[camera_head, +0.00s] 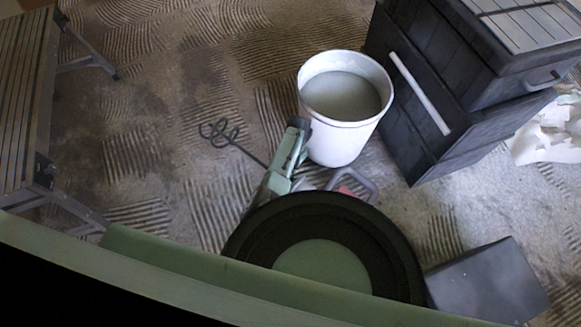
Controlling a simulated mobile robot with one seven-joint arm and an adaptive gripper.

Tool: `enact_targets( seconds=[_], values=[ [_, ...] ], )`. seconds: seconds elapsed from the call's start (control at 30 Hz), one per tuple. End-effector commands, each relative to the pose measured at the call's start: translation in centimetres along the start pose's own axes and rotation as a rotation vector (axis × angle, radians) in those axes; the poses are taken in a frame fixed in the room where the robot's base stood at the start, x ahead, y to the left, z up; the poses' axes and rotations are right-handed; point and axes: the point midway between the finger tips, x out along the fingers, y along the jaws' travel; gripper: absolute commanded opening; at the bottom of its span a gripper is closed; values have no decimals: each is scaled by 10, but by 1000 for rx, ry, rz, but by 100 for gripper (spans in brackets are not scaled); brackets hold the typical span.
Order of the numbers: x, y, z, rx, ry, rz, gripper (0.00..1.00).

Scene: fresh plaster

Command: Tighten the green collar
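A green and dark mixing tool (279,180) lies on the floor left of the white bucket, its lower part hidden behind a large dark round shape. A thin dark rod with a looped paddle (220,133) reaches up and left from it. A grey loop handle with a bit of red (358,184) shows to its right. Green surfaces show on the tool, but I cannot tell which part is the collar, or whether it is loose or tight. My gripper is not in view.
A white bucket (341,139) holding grey material stands behind the tool. Dark slatted cases (420,110) stand at right, with crumpled white sheeting (548,130) beyond. A dark box (487,285) is lower right. A metal-legged platform (22,100) stands left. Ridged floor (150,130) between is open.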

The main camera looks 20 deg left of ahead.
Motion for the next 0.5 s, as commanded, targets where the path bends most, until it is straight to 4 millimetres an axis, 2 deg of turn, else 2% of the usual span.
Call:
enact_targets(
  seconds=[0.2, 0.5],
  values=[
    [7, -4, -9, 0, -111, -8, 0],
    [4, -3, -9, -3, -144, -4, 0]
  ],
)
